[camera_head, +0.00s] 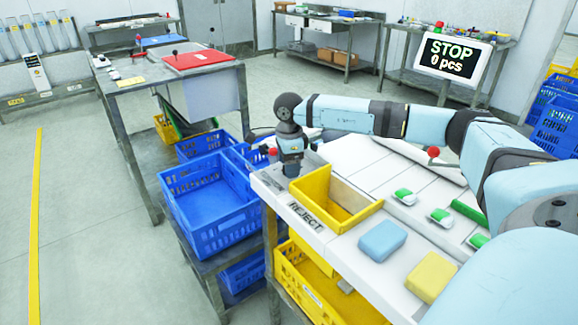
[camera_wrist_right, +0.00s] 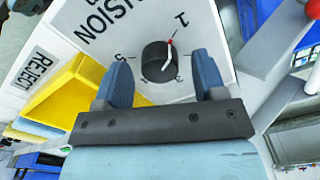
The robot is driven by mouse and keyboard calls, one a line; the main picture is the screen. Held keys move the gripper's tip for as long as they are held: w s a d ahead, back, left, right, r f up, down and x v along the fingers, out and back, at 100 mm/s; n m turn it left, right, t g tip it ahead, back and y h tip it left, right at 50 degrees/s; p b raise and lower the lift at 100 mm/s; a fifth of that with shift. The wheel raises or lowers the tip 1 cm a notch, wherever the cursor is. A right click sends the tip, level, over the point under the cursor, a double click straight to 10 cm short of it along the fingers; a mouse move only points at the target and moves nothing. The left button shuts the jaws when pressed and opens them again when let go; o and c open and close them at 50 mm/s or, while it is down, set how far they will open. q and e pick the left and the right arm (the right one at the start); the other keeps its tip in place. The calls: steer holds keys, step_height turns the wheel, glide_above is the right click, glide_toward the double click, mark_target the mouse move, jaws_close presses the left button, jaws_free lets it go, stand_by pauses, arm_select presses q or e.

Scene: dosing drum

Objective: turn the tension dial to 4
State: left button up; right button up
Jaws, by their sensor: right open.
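The tension dial (camera_wrist_right: 158,58) is a round black knob on a white panel in the right wrist view. Its white pointer with a red tip points up and right, near the printed 1. A 5 is printed to its left; the other numbers are hard to read or hidden. My right gripper (camera_wrist_right: 165,80) is open, with one finger on each side of the dial in the picture and nothing between them; I cannot tell any contact. In the head view my right gripper (camera_head: 291,165) points down at the white machine's left end, where the dial is hidden. My left gripper is out of view.
A yellow REJECT bin (camera_head: 312,190) stands right beside the right gripper. A red-knobbed lever (camera_head: 433,153), green-and-white pieces (camera_head: 404,196), a blue block (camera_head: 382,241) and a yellow block (camera_head: 431,277) are farther right. Blue crates (camera_head: 208,205) stand left. A screen (camera_head: 453,58) reads STOP, 0 pcs.

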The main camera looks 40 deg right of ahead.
steer(key=shift+f, duration=0.2)
steer(key=shift+c, duration=0.2)
steer(key=c, duration=0.9)
